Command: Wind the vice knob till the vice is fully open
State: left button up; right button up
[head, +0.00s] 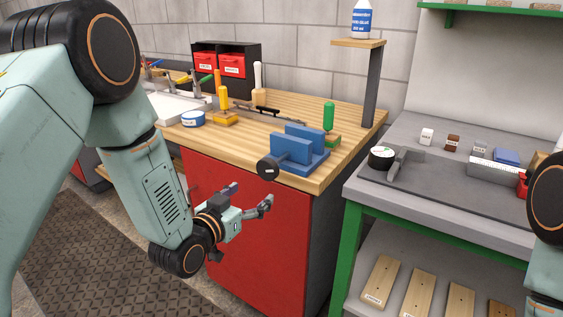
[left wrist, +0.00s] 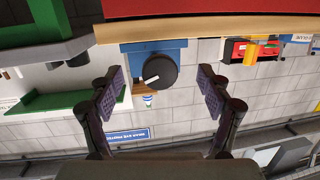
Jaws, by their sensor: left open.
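The blue vice (head: 306,150) stands on the front edge of the wooden bench top, with a gap showing between its two upright jaws. Its round black knob (head: 268,168) faces out over the front edge. In the left wrist view, which is upside down, the knob (left wrist: 160,72) with a pale pointer mark lies between the fingers, farther off, in front of the blue vice body (left wrist: 152,47). My left gripper (head: 252,193) is open and empty, below and in front of the knob, not touching it. My right gripper is out of view.
The red cabinet front (head: 245,225) is close behind my left gripper. The grey bench (head: 400,215) with small items is at right.

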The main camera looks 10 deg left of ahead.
aim_at(265, 170)
pick_arm(q)
jog(key=shift+m+t+h, duration=0.5)
jog(key=shift+t, duration=0.2)
jog(key=w+r, duration=0.1)
jog(key=w, duration=0.1)
jog(key=w+d, duration=0.1)
jog(key=w, duration=0.2)
jog(key=w+d+r+b, duration=0.1)
jog(key=w, duration=0.1)
jog(key=shift+w+r, duration=0.25)
jog(key=shift+r, duration=0.05)
jog(key=shift+w, duration=0.3)
jog(key=shift+w+d, duration=0.1)
jog(key=shift+d+r, duration=0.1)
